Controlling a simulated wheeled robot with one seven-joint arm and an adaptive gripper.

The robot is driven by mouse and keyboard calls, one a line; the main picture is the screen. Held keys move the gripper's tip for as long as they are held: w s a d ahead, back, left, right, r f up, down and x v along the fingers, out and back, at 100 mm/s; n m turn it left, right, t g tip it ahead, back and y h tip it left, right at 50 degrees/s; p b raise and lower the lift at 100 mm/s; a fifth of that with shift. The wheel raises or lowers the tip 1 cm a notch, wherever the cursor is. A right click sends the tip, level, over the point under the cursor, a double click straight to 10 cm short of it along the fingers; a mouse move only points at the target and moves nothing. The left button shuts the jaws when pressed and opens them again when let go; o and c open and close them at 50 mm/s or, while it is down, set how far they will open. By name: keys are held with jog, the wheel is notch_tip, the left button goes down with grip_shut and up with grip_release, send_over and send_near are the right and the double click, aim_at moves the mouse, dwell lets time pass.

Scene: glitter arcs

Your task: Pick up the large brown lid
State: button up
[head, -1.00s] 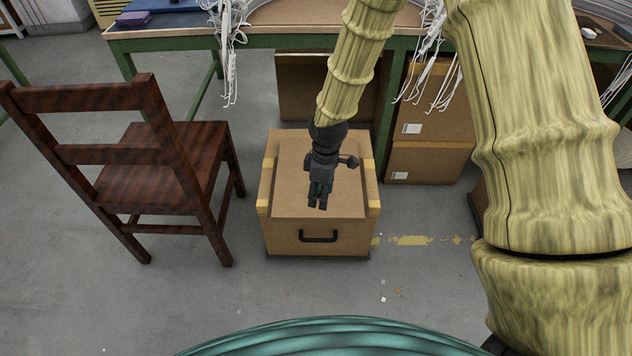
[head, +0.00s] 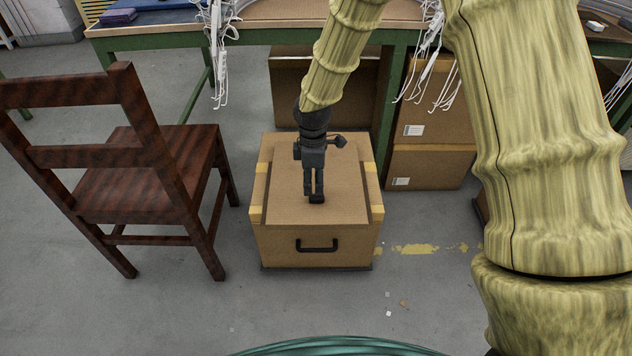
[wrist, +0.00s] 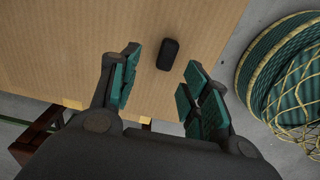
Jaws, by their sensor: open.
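The large brown lid (head: 285,200) lies flat on top of a brown box (head: 285,245) with a black front handle and yellow tape at its corners. A small black knob (wrist: 168,54) stands on the lid in the wrist view. My gripper (head: 314,198) is over the lid, pointing down. In the wrist view my gripper (wrist: 157,87) is open, and the knob shows just beyond and between its green-padded fingertips, not gripped. In the head view the gripper partly hides the lid and the knob. I cannot tell the exact height above the knob.
A dark wooden chair (head: 140,185) stands left of the box. A green-framed workbench (head: 180,38) with hanging white cables (head: 219,55) is behind it. Stacked cardboard boxes (head: 430,165) stand at the back right. Grey floor in front of the box is mostly clear.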

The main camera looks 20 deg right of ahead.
aim_at(315, 196)
jog(key=shift+s+d+f+b, duration=0.1)
jog(key=shift+s+f+b, duration=0.15)
jog(key=shift+f+b, duration=0.8)
jog(key=shift+s+f+b, duration=0.2)
jog(key=shift+f+b, duration=0.15)
jog(key=shift+f, duration=1.25)
grip_shut()
